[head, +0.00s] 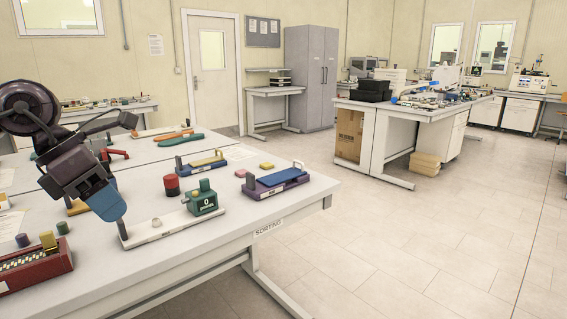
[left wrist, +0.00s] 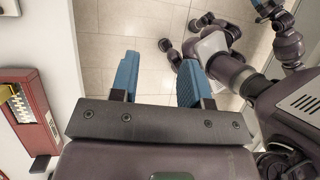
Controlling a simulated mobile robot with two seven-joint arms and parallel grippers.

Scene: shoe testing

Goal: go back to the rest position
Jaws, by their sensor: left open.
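My left gripper (head: 107,203) hangs over the near part of the sorting table (head: 238,219) in the head view, blue fingers pointing down and to the right. In the left wrist view (left wrist: 158,77) its two blue fingers stand apart with nothing between them, and bare floor tiles show past them. A blue-tipped part at the top right edge of the left wrist view (left wrist: 266,9) looks like my right gripper, cut off by the frame. Whether its fingers are apart does not show. The head view does not show my right arm.
Near the left gripper are a white base with a green device (head: 203,198), a red cylinder (head: 171,185) and a red rack (head: 32,268). A blue and purple fixture (head: 273,183) lies near the table's right edge. Open floor (head: 420,240) lies to the right.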

